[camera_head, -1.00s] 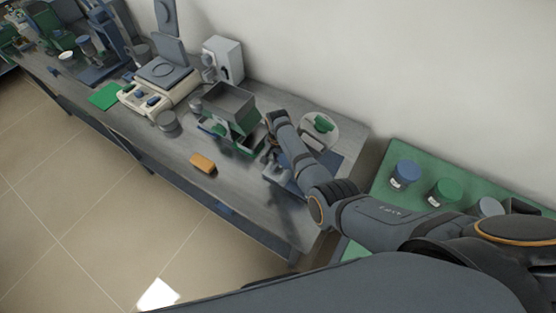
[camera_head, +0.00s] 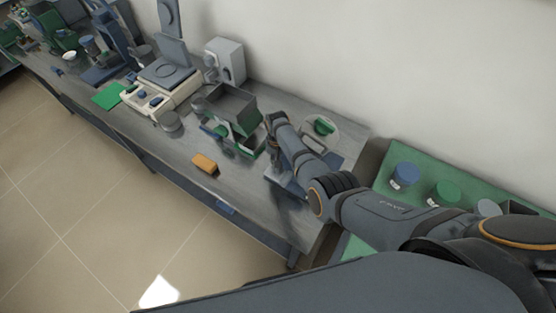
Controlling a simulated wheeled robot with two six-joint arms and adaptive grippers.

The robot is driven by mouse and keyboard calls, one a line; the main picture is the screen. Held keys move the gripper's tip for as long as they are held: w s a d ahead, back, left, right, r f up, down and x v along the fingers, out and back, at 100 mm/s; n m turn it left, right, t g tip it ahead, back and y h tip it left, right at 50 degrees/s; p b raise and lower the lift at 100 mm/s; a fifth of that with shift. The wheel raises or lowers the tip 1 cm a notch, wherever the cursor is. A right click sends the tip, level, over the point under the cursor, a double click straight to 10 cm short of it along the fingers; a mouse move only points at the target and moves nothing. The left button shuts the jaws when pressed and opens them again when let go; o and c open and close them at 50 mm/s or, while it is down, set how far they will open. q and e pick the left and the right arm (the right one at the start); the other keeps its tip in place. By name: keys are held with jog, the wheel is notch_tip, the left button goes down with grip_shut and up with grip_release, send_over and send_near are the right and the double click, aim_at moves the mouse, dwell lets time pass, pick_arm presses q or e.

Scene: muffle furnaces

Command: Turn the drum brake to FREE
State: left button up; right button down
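No drum brake or FREE marking can be made out clearly at this size. A grey box-topped device with green parts (camera_head: 228,106) stands on the bench. To its right lies a round pale disc with a green handle-like piece (camera_head: 323,127), partly behind my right arm. My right arm comes in from the right, and my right gripper (camera_head: 271,146) is just right of the grey and green device, low over the bench. Its fingers are small and dark, so their opening and any contact cannot be told. My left gripper is out of view.
An orange block (camera_head: 204,164) lies near the front edge of the grey bench (camera_head: 176,150). A balance-like instrument (camera_head: 158,88) and a pale box (camera_head: 226,60) stand farther left. Blue (camera_head: 404,175) and green (camera_head: 443,193) jars stand on a green surface at right.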

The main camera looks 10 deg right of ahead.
jog(key=shift+a+n, duration=0.1)
jog(key=shift+n, duration=0.5)
jog(key=c, duration=1.3)
grip_release()
jog(key=shift+c, duration=0.2)
notch_tip(320, 180, up, 12)
